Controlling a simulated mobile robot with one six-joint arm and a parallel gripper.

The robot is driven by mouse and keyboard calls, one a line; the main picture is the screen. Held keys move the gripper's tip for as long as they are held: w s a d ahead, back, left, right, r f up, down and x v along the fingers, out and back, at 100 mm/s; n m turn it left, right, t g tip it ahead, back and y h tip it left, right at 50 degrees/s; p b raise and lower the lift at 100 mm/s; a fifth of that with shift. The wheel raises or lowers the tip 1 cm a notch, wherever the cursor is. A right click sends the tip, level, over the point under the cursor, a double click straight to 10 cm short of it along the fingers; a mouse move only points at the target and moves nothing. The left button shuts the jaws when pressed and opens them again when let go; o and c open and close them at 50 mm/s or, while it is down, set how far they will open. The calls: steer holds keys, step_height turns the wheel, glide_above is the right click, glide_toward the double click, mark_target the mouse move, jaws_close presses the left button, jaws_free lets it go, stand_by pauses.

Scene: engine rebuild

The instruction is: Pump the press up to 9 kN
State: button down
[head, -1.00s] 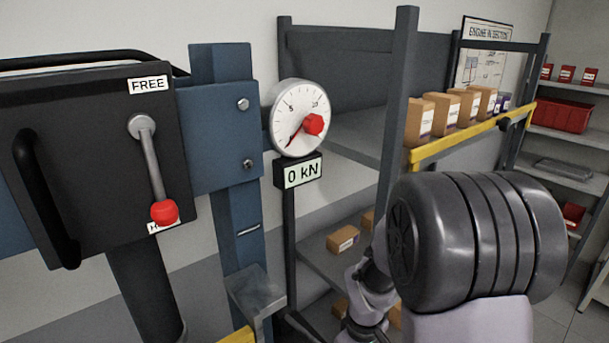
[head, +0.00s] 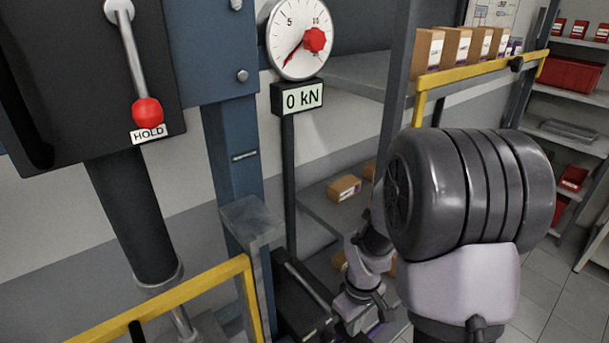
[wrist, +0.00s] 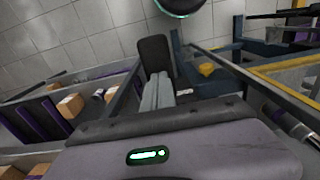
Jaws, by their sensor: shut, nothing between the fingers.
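The press gauge (head: 298,38) has a white dial, its needle at the low end, and a red marker at the right of the dial. Its display (head: 303,97) reads 0 kN. The release lever (head: 135,60) has a red knob that hangs down by the HOLD label (head: 149,133). A dark unit with a long bar (head: 305,290) stands low beside the blue post; I cannot tell whether it is the pump handle. My gripper (wrist: 158,88) is shut and empty in the wrist view. In the head view its fingers cannot be made out behind my arm.
A yellow rail (head: 190,290) runs across the lower left, in front of the press. The blue press post (head: 235,160) stands upright. A grey shelf (head: 350,75) with cardboard boxes (head: 428,48) stands behind my arm. Open tiled floor (head: 555,290) lies at the lower right.

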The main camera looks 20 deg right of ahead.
step_height(320, 180, down, 6)
steer(key=b, duration=0.4)
steer(key=shift+f+b, duration=0.1)
steer(key=shift+b, duration=0.3)
step_height(320, 180, up, 17)
steer(key=p, duration=1.3)
steer(key=shift+f+p, duration=0.15)
steer(key=shift+p, duration=0.2)
steer(key=shift+f+b, duration=0.9)
steer(key=shift+f, duration=0.1)
steer(key=shift+f, duration=0.15)
steer(key=shift+f+b, duration=0.95)
steer(key=shift+f, duration=0.05)
